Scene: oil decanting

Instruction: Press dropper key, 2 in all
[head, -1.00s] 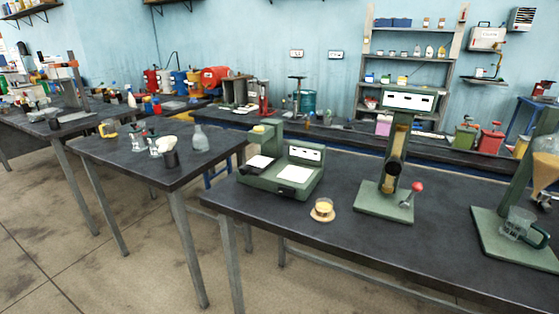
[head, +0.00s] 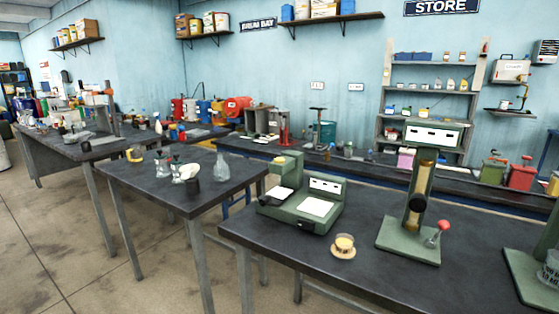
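A green bench machine (head: 315,224) with white pads and a white display panel stands near the left end of the front dark table. It has a short post with a pale yellowish top (head: 288,157) and a small dark part (head: 302,226) on its front edge. I cannot tell which part is the dropper key. A small glass of yellow liquid (head: 344,243) sits on a tan coaster in front of it. A taller green stand (head: 421,190) with an amber column and a red-knobbed lever (head: 441,229) stands to the right. Neither gripper is in view.
The front table's top (head: 368,283) is clear around the glass. Another green stand with a clear vessel (head: 550,268) is cut off at the right edge. A left table (head: 150,195) holds a flask (head: 222,168) and small pots. Shelves line the back wall.

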